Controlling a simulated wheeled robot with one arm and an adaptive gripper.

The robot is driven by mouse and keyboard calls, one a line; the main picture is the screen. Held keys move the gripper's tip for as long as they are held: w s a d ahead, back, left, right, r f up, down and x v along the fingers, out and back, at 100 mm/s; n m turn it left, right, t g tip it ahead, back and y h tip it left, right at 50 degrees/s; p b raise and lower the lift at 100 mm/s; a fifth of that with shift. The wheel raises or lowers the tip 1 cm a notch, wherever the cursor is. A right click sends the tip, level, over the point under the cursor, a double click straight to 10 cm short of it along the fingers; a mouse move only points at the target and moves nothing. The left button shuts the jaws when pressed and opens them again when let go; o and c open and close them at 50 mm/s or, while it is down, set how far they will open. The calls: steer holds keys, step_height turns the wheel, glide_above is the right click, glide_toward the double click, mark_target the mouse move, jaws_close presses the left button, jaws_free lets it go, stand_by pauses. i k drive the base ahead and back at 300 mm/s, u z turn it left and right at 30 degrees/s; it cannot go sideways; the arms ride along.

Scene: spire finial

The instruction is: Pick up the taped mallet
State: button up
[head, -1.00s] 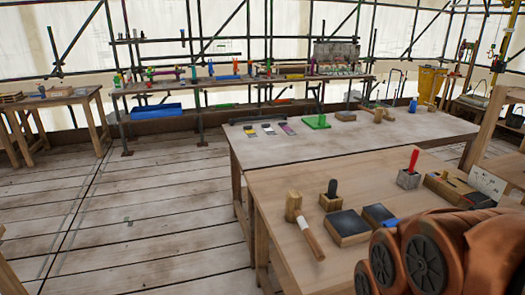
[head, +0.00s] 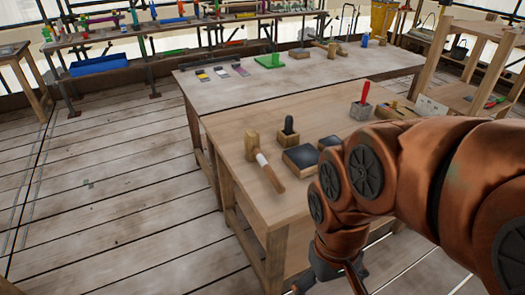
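The taped mallet (head: 262,160) lies near the left edge of the near wooden table. It has a blocky wooden head towards the back and a brown handle with a white band of tape, pointing towards the front right. Nothing touches it but the table. My copper arm reaches in from the right and bends down past the table's front side. My gripper (head: 330,272) is only partly in view at the bottom edge, low and in front of the mallet. Its fingers cannot be made out, so I cannot tell how far they are open.
Right of the mallet are a dark-handled tool in a wooden block (head: 288,136), a dark stone in a wooden tray (head: 303,157) and a red-handled tool in a grey block (head: 361,106). Another mallet (head: 328,46) lies on the far table (head: 250,95). The plank floor (head: 110,200) at left is clear.

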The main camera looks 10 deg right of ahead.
mark_target(252, 137)
steer(key=z, duration=1.65)
steer(key=i, duration=1.4)
steer(key=u, duration=3.95)
